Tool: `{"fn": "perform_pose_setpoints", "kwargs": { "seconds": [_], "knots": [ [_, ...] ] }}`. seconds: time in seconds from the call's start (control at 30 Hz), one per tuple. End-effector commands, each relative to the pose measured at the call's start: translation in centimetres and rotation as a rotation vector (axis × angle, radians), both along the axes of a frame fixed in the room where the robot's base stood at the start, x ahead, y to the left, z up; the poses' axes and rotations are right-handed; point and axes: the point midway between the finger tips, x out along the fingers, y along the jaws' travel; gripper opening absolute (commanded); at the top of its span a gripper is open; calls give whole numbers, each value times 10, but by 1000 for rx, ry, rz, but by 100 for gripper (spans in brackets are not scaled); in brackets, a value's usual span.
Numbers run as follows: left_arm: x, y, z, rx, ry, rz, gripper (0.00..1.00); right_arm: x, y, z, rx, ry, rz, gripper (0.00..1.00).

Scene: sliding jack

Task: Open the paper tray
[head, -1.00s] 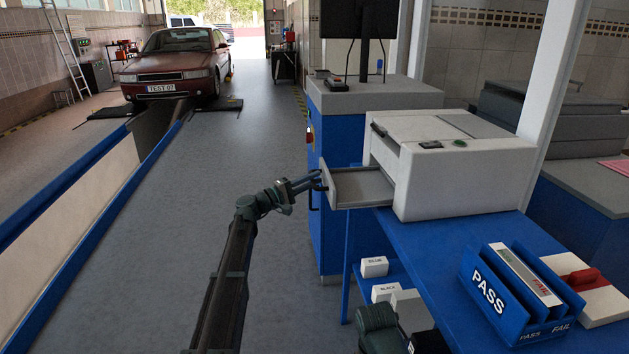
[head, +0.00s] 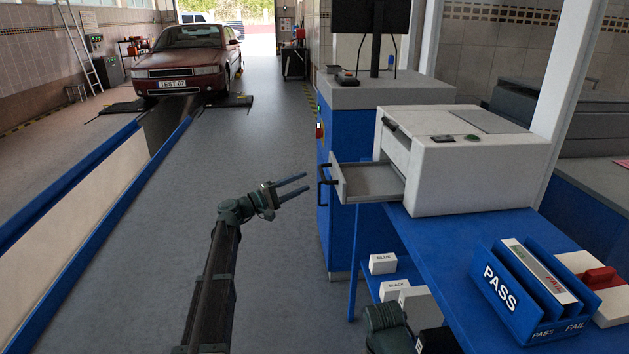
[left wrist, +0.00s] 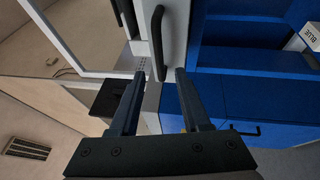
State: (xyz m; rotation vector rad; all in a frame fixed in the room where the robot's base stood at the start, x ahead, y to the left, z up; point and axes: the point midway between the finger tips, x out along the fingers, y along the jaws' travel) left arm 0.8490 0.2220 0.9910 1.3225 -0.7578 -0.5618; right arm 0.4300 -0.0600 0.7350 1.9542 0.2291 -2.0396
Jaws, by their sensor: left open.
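The paper tray (head: 368,181) is pulled out of the left side of the white printer (head: 470,160). It sticks out over the edge of the blue table and looks empty. Its black handle (head: 323,186) is on the tray's left end. My left gripper (head: 305,183) is open and empty, a short way left of the handle and apart from it. The left wrist view shows the handle (left wrist: 158,42) beyond the open fingers (left wrist: 155,93). Part of my right arm shows at the bottom of the head view, but its gripper's fingers do not.
The blue table (head: 430,238) holds a blue PASS/FAIL holder (head: 497,290) and a white case with a red handle (head: 600,280). Small BLUE (head: 383,264) and BLACK (head: 396,290) boxes stand on a lower shelf. Open floor lies left of the table.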

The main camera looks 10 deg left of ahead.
Motion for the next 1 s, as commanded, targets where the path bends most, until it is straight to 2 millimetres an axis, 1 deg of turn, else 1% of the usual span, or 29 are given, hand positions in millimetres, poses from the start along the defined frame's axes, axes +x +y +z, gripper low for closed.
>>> {"fn": "perform_pose_setpoints", "kwargs": {
  "seconds": [0.03,0.1,0.3,0.47,0.77,0.87,0.97,1.0],
  "knots": [
    [-9,9,-4,0,0,2,47,0,0,-4,0,0,0,50],
    [-16,18,-6,0,0,2,47,0,0,-6,0,0,0,50],
    [-31,36,-9,0,0,1,47,0,0,-9,0,0,0,50],
    [-36,41,-10,1,0,-1,47,0,0,-10,0,0,0,50],
    [-36,41,-10,1,0,-1,47,0,0,-9,0,0,0,50],
    [-40,31,-14,21,7,-14,47,0,0,-9,0,0,0,50],
    [-52,-3,-30,93,33,-63,47,0,0,-9,0,0,0,50],
    [-61,-23,-40,139,48,-93,47,0,0,-9,0,0,0,50]
  ]
}}
